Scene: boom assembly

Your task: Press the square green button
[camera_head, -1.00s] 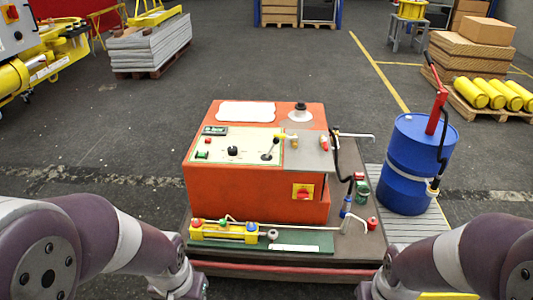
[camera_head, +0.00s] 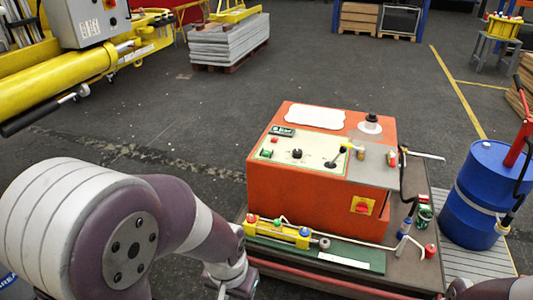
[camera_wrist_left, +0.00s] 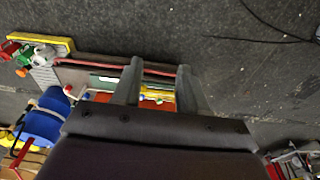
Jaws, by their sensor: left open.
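The square green button (camera_head: 266,154) is small and sits at the left end of the pale control panel (camera_head: 325,160) on top of the orange machine box (camera_head: 300,203). My left gripper (camera_wrist_left: 158,85) is open and empty in the left wrist view. Part of the orange box shows beyond and between its fingers, apart from them. In the head view my left wrist is at the bottom edge, left of and nearer than the box, well away from the button. The button cannot be made out in the left wrist view. Only a bit of my right arm shows at bottom right.
A black knob (camera_head: 297,154) and a yellow-topped lever (camera_head: 346,147) stand right of the button. A yellow cylinder (camera_head: 277,231) lies before the box. A blue barrel (camera_head: 482,195) stands to the right. The floor left of the box is clear.

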